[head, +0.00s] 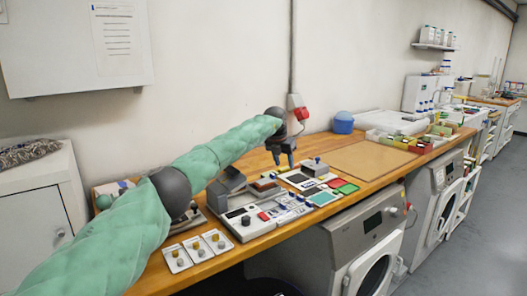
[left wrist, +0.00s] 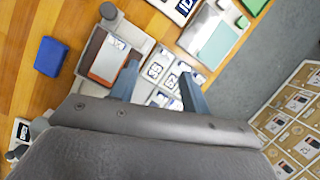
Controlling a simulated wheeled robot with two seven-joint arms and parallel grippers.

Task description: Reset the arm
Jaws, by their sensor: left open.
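My left arm, in a green sleeve, reaches in from the left of the head view over the wooden counter (head: 190,262). Its gripper (head: 284,158) points down above the far part of the counter, behind a grey device with trays and coloured pads. In the left wrist view the two fingers of the left gripper (left wrist: 158,88) stand apart with nothing between them. Below them is a light panel with small printed labels (left wrist: 160,75). My right gripper is not in view.
Small cards (head: 198,247) lie near the counter's front edge. A brown board (head: 365,160), a blue tub (head: 343,122) and bins (head: 440,130) lie further right. Washing machines (head: 360,235) stand under the counter. A blue block (left wrist: 50,56) shows in the wrist view.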

